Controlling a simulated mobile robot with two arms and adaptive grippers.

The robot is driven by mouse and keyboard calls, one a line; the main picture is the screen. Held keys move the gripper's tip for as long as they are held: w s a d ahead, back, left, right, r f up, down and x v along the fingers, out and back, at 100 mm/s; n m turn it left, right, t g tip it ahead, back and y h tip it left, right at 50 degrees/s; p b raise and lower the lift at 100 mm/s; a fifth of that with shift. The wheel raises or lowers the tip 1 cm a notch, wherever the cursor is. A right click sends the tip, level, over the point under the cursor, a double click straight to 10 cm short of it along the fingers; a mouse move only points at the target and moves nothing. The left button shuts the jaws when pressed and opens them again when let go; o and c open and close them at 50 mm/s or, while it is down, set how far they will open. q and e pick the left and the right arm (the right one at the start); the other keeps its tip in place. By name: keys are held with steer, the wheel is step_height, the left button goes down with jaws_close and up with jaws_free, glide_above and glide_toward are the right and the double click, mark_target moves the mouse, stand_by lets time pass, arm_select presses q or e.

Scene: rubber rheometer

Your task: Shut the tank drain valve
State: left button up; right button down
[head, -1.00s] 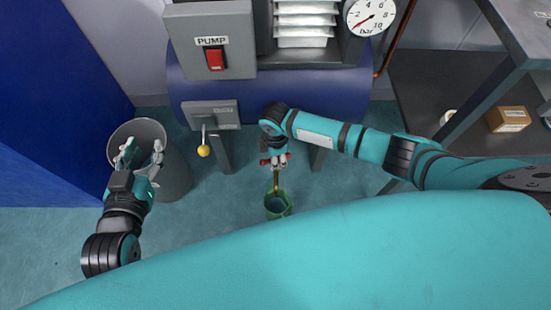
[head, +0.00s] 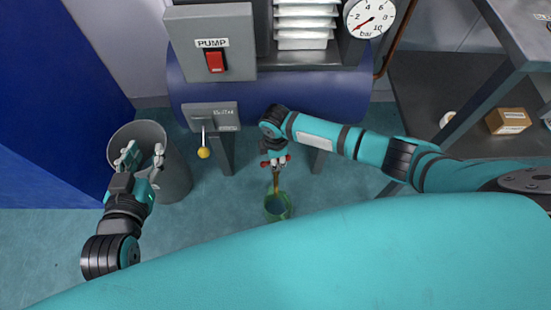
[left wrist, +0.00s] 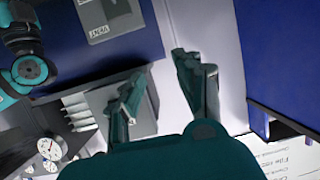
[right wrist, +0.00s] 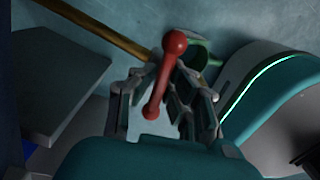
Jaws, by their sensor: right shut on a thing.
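The drain valve's red handle (head: 275,161) is under the blue tank (head: 330,92). My right gripper (right wrist: 168,95) is shut on the red handle (right wrist: 166,72), which shows between its fingers in the right wrist view. A brown pipe or stream (head: 276,184) runs down below the handle into a green bucket (head: 277,207) on the floor. It also shows in the right wrist view (right wrist: 105,32); I cannot tell whether it is pipe or liquid. My left gripper (head: 142,152) is open and empty above a grey bin, away from the valve.
A grey bin (head: 176,180) stands at the left by a blue cabinet (head: 60,110). A pump box (head: 213,40) with a red switch and a vent lever with a yellow knob (head: 203,153) are on the tank's front. A shelf (head: 425,88) stands at the right.

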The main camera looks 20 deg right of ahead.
steer(key=shift+s+r+m+p, duration=0.15)
steer(key=shift+m+p, duration=0.55)
steer(key=shift+p, duration=0.4)
steer(key=shift+f+m+p, duration=0.25)
steer(key=shift+m+p, duration=0.65)
steer(key=shift+p, duration=0.1)
arm_select(q)
steer(key=s+a+f+g+y, duration=0.1)
steer(key=s+a+f+g, duration=0.1)
steer(key=s+f+g, duration=0.2)
steer(key=s+a+f+g+y, duration=0.1)
steer(key=s+a+f+g, duration=0.2)
steer(key=s, duration=0.8)
step_height(320, 180, down, 2)
steer(key=g, duration=0.3)
steer(key=shift+a+f+n+y, duration=0.15)
steer(key=shift+a+n+y, duration=0.15)
steer(key=shift+y, duration=0.1)
arm_select(e)
steer(key=c, duration=1.4)
jaws_free()
steer(key=shift+o, duration=0.2)
steer(key=shift+r, duration=0.1)
steer(key=shift+r, duration=0.1)
step_height(320, 180, up, 12)
